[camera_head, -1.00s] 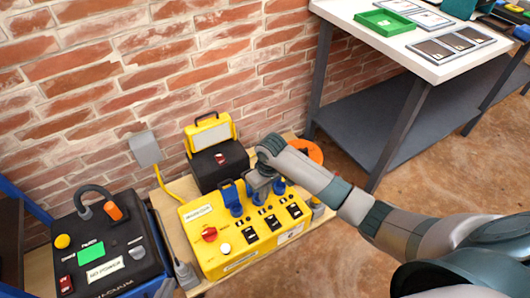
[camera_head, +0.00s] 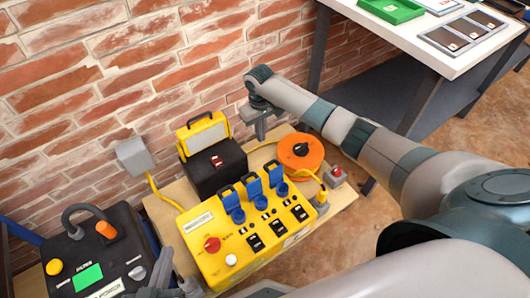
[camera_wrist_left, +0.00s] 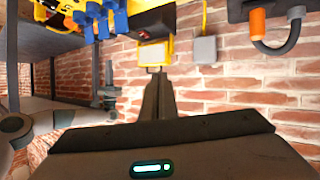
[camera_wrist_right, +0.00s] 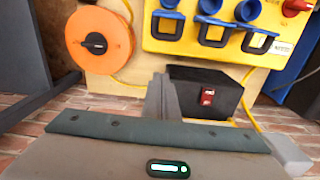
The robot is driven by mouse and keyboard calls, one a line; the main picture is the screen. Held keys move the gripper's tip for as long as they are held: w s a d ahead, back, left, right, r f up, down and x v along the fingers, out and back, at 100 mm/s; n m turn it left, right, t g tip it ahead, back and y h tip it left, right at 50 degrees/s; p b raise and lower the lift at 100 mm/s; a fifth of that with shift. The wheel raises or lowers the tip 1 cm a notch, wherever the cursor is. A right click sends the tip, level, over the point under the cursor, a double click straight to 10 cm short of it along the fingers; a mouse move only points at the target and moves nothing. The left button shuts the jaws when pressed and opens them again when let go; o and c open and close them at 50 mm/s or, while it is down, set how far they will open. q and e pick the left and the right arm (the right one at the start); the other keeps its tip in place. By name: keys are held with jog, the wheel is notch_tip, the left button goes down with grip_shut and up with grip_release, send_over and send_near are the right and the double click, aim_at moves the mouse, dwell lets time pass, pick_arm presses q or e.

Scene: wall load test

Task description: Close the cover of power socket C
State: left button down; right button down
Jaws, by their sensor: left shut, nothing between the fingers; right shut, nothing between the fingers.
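The yellow power box (camera_head: 245,238) carries three blue sockets with hinged covers: left (camera_head: 231,201), middle (camera_head: 255,188) and right (camera_head: 276,177). All three covers stand raised. I cannot read which socket is C. The right wrist view shows the cover frames (camera_wrist_right: 213,32) at its top. My right gripper (camera_head: 261,134) is shut and empty, behind the power box, between the black case and the orange reel, apart from the covers. My left gripper shows shut and empty in the left wrist view (camera_wrist_left: 157,100); only a grey part shows at the head view's bottom edge.
A black case with yellow lamp (camera_head: 203,134) stands behind the power box. An orange reel (camera_head: 301,153) and a small red-button box (camera_head: 336,174) are at right. A black panel (camera_head: 115,255) stands at left. The brick wall (camera_head: 100,80) is behind; a white table (camera_head: 440,65) is at right.

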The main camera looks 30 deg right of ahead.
aim_at(273, 170)
jog(key=shift+f, duration=0.15)
